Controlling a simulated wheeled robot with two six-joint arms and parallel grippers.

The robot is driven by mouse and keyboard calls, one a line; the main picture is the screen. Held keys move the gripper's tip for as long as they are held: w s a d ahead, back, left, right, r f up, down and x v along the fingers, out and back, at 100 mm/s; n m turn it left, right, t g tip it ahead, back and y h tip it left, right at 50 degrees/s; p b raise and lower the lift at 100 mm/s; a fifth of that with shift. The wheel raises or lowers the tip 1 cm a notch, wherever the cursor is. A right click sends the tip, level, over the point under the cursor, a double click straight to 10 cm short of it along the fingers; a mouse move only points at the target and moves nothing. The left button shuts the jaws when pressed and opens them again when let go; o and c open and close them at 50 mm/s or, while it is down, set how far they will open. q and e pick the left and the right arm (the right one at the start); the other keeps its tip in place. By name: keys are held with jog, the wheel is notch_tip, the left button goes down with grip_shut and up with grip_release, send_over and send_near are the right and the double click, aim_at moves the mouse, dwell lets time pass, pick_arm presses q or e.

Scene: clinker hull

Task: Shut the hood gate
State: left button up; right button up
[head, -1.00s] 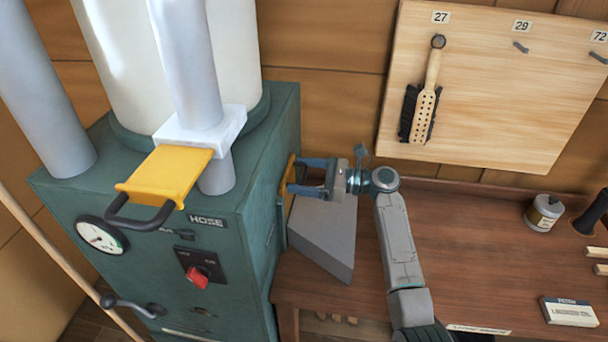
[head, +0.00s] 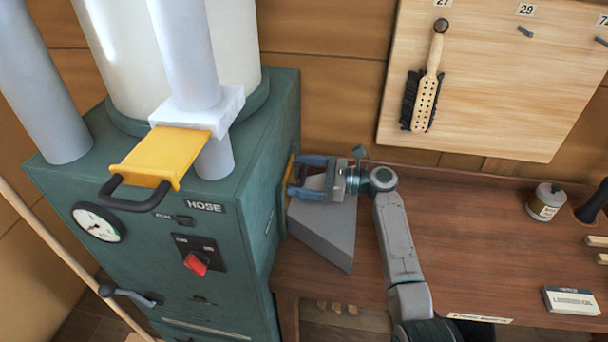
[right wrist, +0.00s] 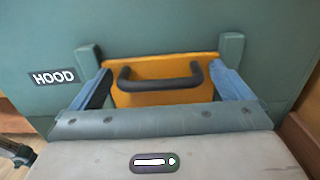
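The hood gate is a yellow plate (right wrist: 165,92) with a black bar handle (right wrist: 160,78), beside a HOOD label (right wrist: 52,77) in the right wrist view. In the head view only a thin yellow edge of the hood gate (head: 289,170) shows on the right side of the green machine (head: 235,245). My right gripper (head: 293,176) is open at this gate, one finger on each side of the handle. The right wrist view shows gaps between handle and fingers. How far the plate stands out is hard to tell. My left gripper is not in view.
Another yellow gate (head: 160,155), near a HOSE label, sticks out of a white collar on the machine. A grey wedge-shaped piece (head: 325,235) lies below my right gripper. The wooden bench (head: 460,250) is mostly clear, with a small can (head: 545,203) and a box (head: 570,301) at right.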

jog(key=shift+d+f, duration=0.1)
jog(key=shift+d, duration=0.2)
jog(key=b+v, duration=0.3)
jog(key=v, duration=0.6)
jog(key=shift+s+d, duration=0.15)
jog(key=shift+d, duration=0.4)
